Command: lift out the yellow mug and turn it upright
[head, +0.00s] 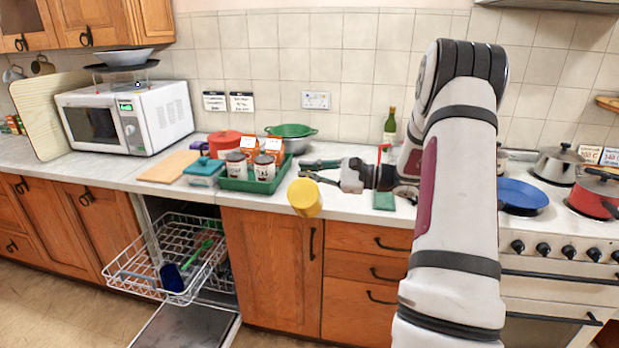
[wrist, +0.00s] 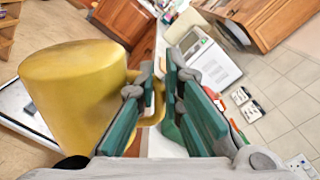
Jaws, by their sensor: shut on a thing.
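The yellow mug (head: 304,198) is in the air in front of the counter edge, clear of the dishwasher rack and to its right. It also shows large at the left of the wrist view (wrist: 75,100), where a smooth, closed-looking end faces up in the picture. The mug is tilted, and its opening is not visible. My gripper (head: 306,170) reaches left over the counter's front edge. In the wrist view, its green-padded fingers (wrist: 160,95) are shut on the mug's handle (wrist: 151,108), with the body beside them on the left.
The open dishwasher's white wire rack (head: 150,262) holds a dark blue item (head: 172,277) and a green utensil (head: 198,254). A green tray (head: 237,184) with jars stands on the counter close behind the mug. A green sponge (head: 384,201) lies right of it.

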